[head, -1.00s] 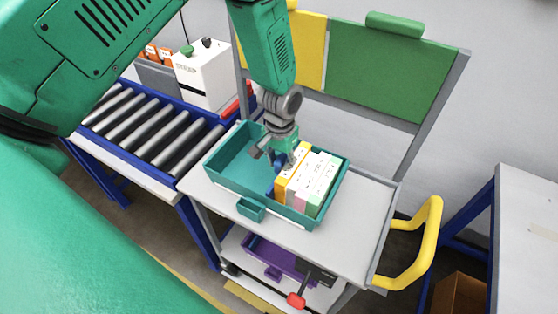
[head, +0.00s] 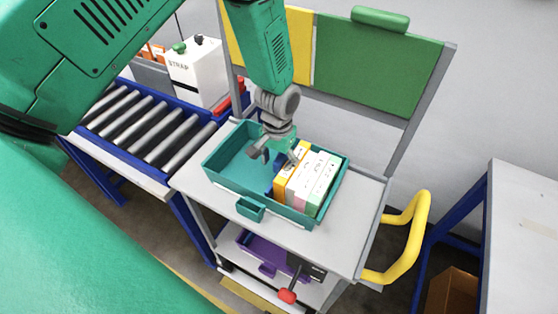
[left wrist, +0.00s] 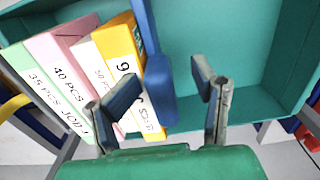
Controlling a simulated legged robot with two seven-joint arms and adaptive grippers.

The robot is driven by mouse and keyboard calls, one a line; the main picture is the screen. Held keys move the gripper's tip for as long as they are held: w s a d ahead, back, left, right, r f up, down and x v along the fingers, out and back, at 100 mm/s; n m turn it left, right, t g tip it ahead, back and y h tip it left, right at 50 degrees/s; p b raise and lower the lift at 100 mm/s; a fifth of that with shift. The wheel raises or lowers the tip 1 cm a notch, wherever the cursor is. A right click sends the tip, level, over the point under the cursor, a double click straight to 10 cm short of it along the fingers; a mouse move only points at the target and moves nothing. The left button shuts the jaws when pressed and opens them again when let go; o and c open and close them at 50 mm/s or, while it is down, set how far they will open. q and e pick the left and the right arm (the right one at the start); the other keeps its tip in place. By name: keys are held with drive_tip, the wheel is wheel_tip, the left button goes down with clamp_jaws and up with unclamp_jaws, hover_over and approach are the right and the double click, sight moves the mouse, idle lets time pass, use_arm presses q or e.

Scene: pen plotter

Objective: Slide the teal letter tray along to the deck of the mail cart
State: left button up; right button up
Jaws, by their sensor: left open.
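The teal letter tray (head: 228,163) rests on the grey deck (head: 340,239) of the mail cart, with a pull at its front. Yellow, white, pink and green boxes (head: 309,180) stand at its right end; its left part is empty. My left gripper (head: 277,152) is over the middle of the tray, beside the yellow box. In the left wrist view my left gripper (left wrist: 163,88) is open, its fingers on either side of a blue upright plate (left wrist: 155,75). Whether they touch it I cannot tell. My right gripper is out of view.
A roller conveyor (head: 150,127) adjoins the cart's left side. A yellow handle (head: 405,240) is at the cart's right. A purple tray (head: 262,250) is on the lower shelf. A green and yellow board (head: 378,65) rises behind. Bare deck shows right of the teal tray.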

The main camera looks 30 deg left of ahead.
use_arm(q)
drive_tip(key=shift+r, duration=0.1)
drive_tip(key=shift+r, duration=0.2)
wheel_tip(320, 180, up, 11)
drive_tip(key=shift+r, duration=0.2)
drive_tip(key=shift+w, duration=0.1)
idle(0.4)
